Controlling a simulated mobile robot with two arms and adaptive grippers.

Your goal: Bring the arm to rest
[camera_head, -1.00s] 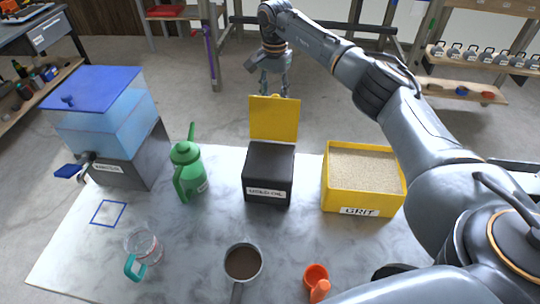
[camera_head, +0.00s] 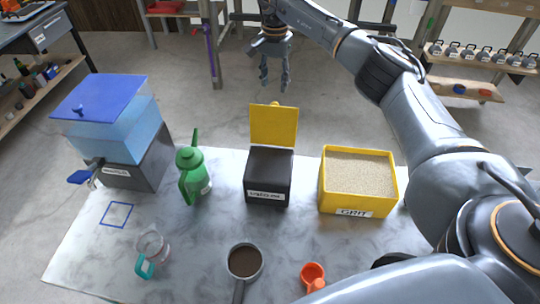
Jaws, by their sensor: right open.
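My right arm reaches from the right edge across the top of the head view. Its gripper (camera_head: 275,76) hangs beyond the far edge of the table, above and behind the raised yellow lid of the black box. The fingers point down, stand apart and hold nothing. My left gripper does not show.
The marble table (camera_head: 215,240) bears a water tank (camera_head: 120,120), green can (camera_head: 192,172), black box (camera_head: 268,177) with raised yellow lid (camera_head: 274,127), yellow grit bin (camera_head: 352,203), glass cup (camera_head: 152,245), pan (camera_head: 243,262) and orange scoop (camera_head: 313,273). Shelves stand behind.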

